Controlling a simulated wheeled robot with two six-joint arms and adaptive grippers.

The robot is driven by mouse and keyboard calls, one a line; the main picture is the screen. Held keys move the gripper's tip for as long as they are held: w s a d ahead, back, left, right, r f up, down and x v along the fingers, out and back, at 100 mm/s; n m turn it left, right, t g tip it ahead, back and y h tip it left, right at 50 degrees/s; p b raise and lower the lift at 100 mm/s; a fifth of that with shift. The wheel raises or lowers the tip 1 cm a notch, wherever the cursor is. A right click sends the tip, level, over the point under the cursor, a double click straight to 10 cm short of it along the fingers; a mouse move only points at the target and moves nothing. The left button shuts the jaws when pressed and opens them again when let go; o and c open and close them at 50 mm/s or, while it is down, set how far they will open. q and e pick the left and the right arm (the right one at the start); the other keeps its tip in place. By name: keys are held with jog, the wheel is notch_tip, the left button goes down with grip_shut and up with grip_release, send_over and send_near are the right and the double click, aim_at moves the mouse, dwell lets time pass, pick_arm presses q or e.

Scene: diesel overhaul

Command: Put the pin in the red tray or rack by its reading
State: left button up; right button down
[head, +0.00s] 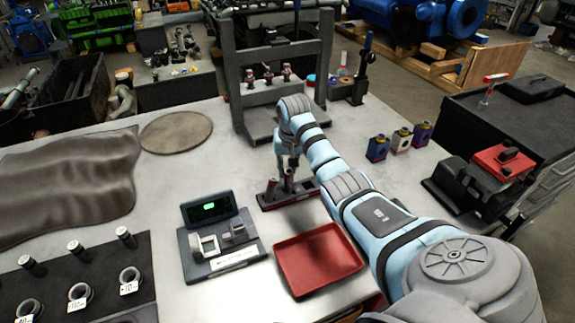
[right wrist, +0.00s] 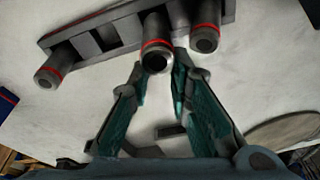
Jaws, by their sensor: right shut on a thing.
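My right gripper (head: 289,172) points down over the dark rack (head: 270,203), and its arm comes in from the lower right. In the right wrist view the fingers (right wrist: 158,75) close on the middle pin (right wrist: 157,58), a dark cylinder with a red band. Two similar pins, a left one (right wrist: 50,72) and a right one (right wrist: 205,38), stand at the rack (right wrist: 125,32). I cannot tell whether the held pin is still seated. The empty red tray (head: 318,262) lies in front of the rack. The measuring device (head: 215,245) has a green-lit display; its reading is too small to read. My left gripper is out of view.
A grey press frame (head: 238,75) stands behind the rack. Several small boxes (head: 400,140) are to the right. A dark board (head: 130,265) with pins and rings is at the left front, near a brown mat (head: 75,180). A round disc (head: 176,132) lies flat behind.

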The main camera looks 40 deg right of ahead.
jog(key=shift+f, duration=0.2)
dwell(0.3)
jog(key=shift+f+b, duration=0.4)
jog(key=shift+f, duration=0.05)
jog(key=shift+f, duration=0.2)
jog(key=shift+f+b, duration=0.3)
jog(key=c, duration=1.4)
grip_release()
jog(key=o, duration=0.4)
